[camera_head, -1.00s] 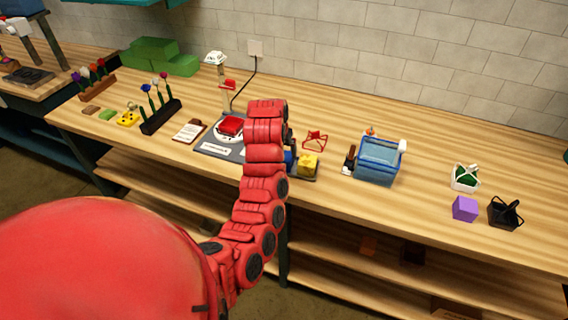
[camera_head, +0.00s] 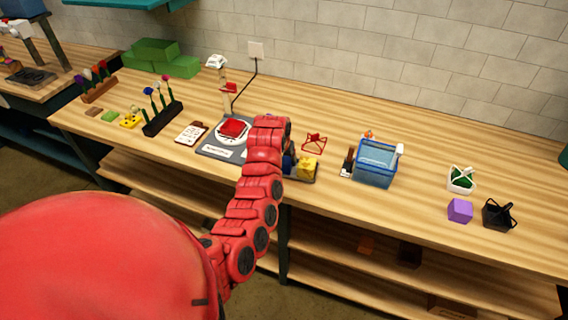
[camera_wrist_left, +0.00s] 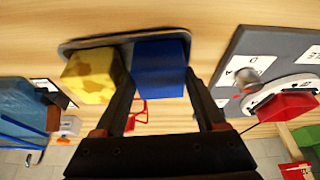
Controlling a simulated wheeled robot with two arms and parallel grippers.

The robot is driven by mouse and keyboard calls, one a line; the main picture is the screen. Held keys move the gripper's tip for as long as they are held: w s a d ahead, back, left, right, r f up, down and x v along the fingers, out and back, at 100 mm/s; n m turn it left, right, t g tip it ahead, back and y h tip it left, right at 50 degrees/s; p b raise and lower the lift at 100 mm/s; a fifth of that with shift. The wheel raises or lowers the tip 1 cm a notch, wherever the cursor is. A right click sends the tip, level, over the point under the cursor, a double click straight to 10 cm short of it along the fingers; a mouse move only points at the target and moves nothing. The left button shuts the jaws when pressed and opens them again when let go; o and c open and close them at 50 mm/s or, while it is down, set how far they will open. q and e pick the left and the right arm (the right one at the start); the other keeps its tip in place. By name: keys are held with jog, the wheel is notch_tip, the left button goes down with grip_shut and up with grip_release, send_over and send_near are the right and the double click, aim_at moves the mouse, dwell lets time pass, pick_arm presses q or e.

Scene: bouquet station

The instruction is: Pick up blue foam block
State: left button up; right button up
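The blue foam block (camera_wrist_left: 160,68) sits on a small dark tray (camera_wrist_left: 95,41) beside a yellow block (camera_wrist_left: 90,76), as the left wrist view shows. My left gripper (camera_wrist_left: 159,78) is open, with its two dark fingers apart and their tips at either side of the blue block. I see no clear grip on it. In the head view the yellow block (camera_head: 308,168) shows right of my red left arm, which hides most of the blue block and the gripper. My right gripper is not in view.
A grey board with a red item (camera_head: 233,128) lies left of the arm. A red wire stand (camera_head: 314,143) is behind the tray. A blue bin (camera_head: 376,163), a purple block (camera_head: 460,210) and a black basket (camera_head: 499,215) stand to the right. The wooden table (camera_head: 420,215) has clear room between them.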

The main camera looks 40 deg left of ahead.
pick_arm(q)
jog(key=c, duration=0.8)
